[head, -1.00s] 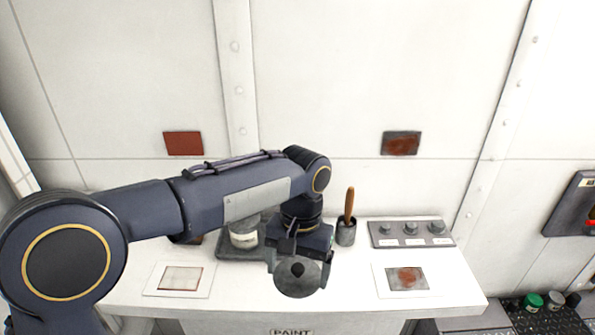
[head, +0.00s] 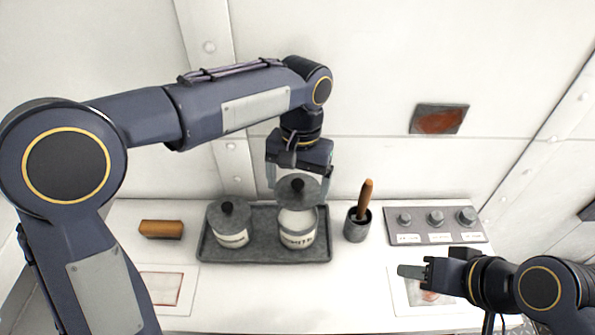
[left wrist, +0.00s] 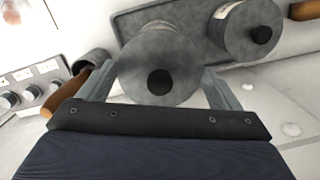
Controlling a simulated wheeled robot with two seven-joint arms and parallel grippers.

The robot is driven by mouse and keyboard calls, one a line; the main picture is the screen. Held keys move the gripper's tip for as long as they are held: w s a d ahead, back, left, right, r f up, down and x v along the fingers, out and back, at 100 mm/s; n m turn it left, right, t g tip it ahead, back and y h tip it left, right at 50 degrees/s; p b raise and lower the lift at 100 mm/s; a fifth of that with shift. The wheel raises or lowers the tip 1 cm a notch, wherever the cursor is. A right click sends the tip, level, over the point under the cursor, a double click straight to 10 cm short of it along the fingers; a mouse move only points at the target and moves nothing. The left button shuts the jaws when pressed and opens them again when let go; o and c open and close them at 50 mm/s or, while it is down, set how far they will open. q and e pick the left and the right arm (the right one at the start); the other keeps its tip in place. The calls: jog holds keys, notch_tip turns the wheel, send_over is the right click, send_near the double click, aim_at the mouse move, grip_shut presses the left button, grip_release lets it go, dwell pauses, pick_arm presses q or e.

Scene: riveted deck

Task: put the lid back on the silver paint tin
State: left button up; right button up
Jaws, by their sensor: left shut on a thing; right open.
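My left gripper (head: 299,182) is shut on a round grey lid (head: 286,196) with a black knob. The lid hangs above and slightly behind an open paint tin (head: 298,240), apart from its rim as far as I can tell. That tin stands on the right half of a grey tray (head: 265,252). Its label is too small to read. In the left wrist view the lid (left wrist: 150,50) sits between both fingers and hides most of the open tin. My right gripper (head: 420,271) is open and empty above the bench's right side.
A second tin (head: 231,238) with its lid on stands left on the tray. A brown block (head: 161,229) lies further left. A pot (head: 357,228) with a wooden-handled brush (head: 366,196) and a knob panel (head: 436,232) stand right of the tray.

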pick_arm(q)
jog(key=shift+f+b, duration=2.2)
jog(key=shift+b, duration=0.05)
jog(key=shift+f+b, duration=0.45)
jog(key=shift+f, duration=0.55)
jog(key=shift+s+r+p, duration=0.1)
jog(key=shift+p, duration=0.3)
jog(key=shift+f, duration=0.2)
jog(key=shift+p, duration=0.35)
jog(key=o, duration=0.8)
